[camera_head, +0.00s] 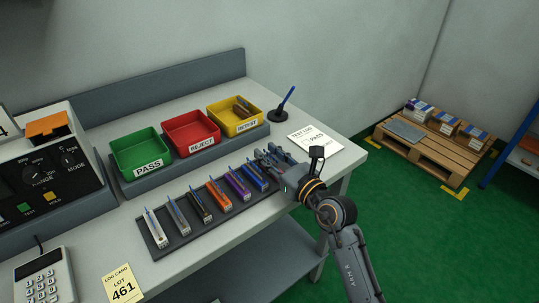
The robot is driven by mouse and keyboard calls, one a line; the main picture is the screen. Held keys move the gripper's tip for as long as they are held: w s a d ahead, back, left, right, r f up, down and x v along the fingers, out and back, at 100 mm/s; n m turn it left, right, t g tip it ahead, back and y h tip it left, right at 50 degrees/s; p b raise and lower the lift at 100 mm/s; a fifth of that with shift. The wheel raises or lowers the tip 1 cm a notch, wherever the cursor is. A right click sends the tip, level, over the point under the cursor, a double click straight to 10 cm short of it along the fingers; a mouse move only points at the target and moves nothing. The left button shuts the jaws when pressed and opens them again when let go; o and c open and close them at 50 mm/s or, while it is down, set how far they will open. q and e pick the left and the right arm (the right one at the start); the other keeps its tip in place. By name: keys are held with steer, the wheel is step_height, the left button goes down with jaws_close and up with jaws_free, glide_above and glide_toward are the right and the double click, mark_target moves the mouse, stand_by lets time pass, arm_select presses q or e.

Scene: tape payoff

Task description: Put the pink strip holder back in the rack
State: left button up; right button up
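The dark rack (187,239) lies on the bench, with a row of strip holders in it: white (156,229), grey (178,216), black (201,207), orange (218,195), purple (239,185) and blue (256,176). I cannot make out a pink strip holder. My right gripper (268,157) is low over the bench at the rack's right end, close beside the blue holder. Its fingertips are small and dark, so I cannot tell whether it is open or holds anything. My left gripper is not in view.
Behind the rack stand a green PASS bin (165,155), a red REJECT bin (191,148) and a yellow bin (254,120) with a thin item inside. A pen stand (279,115) and test log sheet (304,139) lie to the right.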

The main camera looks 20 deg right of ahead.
steer(key=b+v, duration=0.1)
steer(key=v, duration=1.1)
